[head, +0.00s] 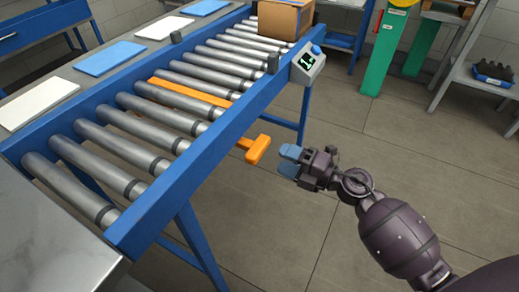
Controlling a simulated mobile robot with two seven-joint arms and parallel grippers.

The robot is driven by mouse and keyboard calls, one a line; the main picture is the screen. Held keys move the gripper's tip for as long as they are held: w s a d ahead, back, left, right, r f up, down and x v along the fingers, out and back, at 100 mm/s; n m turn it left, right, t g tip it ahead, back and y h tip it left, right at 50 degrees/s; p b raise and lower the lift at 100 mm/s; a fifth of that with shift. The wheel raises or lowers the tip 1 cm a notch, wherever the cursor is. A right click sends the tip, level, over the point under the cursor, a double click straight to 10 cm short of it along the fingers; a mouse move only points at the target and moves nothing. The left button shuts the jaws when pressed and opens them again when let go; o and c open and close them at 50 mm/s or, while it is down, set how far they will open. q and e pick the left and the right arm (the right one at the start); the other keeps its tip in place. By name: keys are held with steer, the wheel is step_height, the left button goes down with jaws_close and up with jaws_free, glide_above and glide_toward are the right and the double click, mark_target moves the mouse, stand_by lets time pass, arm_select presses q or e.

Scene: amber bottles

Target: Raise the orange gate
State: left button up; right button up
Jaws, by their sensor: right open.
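The orange gate (190,92) lies low between the rollers of the conveyor, as a flat orange bar across its width. Its orange T-shaped handle (258,149) sticks out beyond the blue side rail on the right. My right gripper (287,160) is just to the right of the handle, its blue-grey fingertips pointing at it. It is open, with a small gap to the handle and nothing visible between the fingers. My left gripper is not in view.
The roller conveyor (150,193) has blue side rails and legs. A cardboard box (285,18) sits on its far end, near a small control box (307,65). Blue and white panels (110,57) lie along the left. The floor (310,235) right of the conveyor is clear.

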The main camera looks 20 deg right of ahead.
mark_target(264, 151)
steer(key=x, duration=0.7)
steer(key=shift+w+a+b, duration=0.1)
steer(key=shift+b, duration=0.25)
jaws_close()
